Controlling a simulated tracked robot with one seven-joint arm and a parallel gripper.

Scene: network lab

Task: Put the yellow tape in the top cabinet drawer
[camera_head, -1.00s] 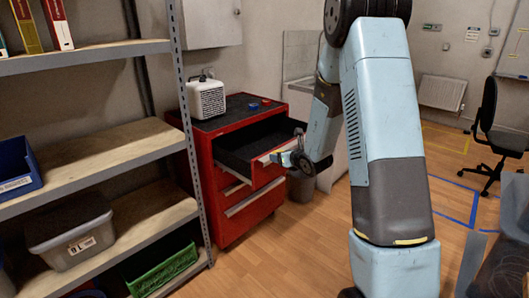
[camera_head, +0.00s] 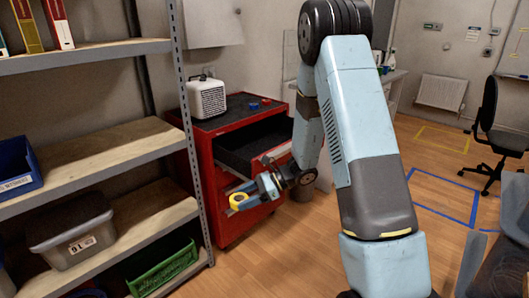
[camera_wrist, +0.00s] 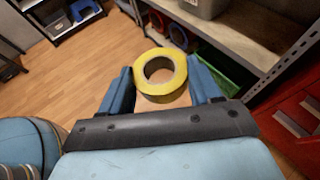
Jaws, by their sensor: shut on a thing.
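The yellow tape (camera_head: 238,201) is a ring-shaped roll held at the end of my gripper (camera_head: 254,194), in front of the red cabinet (camera_head: 226,165). In the wrist view the yellow tape (camera_wrist: 160,75) sits between the two blue fingers of my gripper (camera_wrist: 160,92), its hole facing the camera. The top drawer (camera_head: 250,150) of the cabinet is pulled open, with a dark inside that looks empty where visible. The tape is outside the drawer, lower in the picture than its opening. My gripper and arm hide part of the drawer fronts.
A metal shelf (camera_head: 115,140) with bins stands close on the left. An office chair (camera_head: 490,130) is far right. Floor in front of the cabinet is clear.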

